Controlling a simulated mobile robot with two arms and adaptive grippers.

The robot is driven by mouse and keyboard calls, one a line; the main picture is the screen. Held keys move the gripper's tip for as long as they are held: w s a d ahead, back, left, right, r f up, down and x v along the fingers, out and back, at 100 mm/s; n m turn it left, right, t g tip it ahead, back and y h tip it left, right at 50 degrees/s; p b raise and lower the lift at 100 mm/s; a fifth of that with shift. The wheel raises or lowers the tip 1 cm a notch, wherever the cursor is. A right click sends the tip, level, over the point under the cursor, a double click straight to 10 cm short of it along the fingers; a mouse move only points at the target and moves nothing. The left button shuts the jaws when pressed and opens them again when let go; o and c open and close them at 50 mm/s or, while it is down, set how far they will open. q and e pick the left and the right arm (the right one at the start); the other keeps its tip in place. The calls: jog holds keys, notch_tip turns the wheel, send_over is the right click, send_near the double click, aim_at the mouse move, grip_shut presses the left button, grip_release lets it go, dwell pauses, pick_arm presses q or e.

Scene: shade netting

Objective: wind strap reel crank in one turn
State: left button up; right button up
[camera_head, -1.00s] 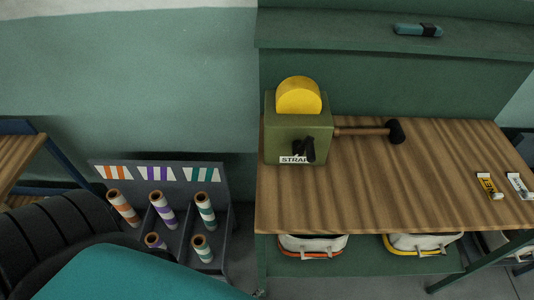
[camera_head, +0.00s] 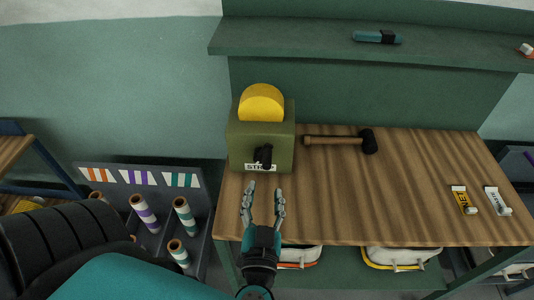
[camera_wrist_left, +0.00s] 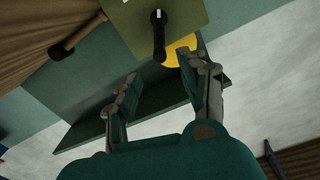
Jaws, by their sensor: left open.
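The strap reel is an olive green box (camera_head: 275,135) with a yellow disc (camera_head: 261,103) on top, at the left end of the wooden bench. A black crank (camera_head: 263,156) sticks out of its front, partly covering the strap label (camera_head: 251,167). In the left wrist view the crank (camera_wrist_left: 159,38) shows ahead of the fingers, near the top. My left gripper (camera_head: 263,187) is open and empty, just in front of and below the crank, apart from it. It also shows in the left wrist view (camera_wrist_left: 158,76). My right gripper is not in view.
A mallet (camera_head: 342,141) lies right of the reel. Two small labelled items, yellow (camera_head: 464,200) and white (camera_head: 497,201), lie at the bench's right. A shelf (camera_head: 300,38) runs above the back. The middle of the bench (camera_head: 380,195) is clear.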

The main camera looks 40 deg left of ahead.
aim_at(266, 169)
pick_arm(q)
jog(key=p+x, duration=0.4)
jog(key=x, duration=0.5)
jog(key=shift+w+a+r, duration=0.1)
jog(key=shift+w, duration=0.3)
jog(key=shift+w+a, duration=0.25)
jog(key=shift+w, duration=0.15)
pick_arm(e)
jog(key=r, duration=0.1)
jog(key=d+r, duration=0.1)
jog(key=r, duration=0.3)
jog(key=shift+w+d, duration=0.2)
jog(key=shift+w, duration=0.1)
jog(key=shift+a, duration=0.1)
pick_arm(q)
jog(key=shift+c, duration=0.8)
grip_shut()
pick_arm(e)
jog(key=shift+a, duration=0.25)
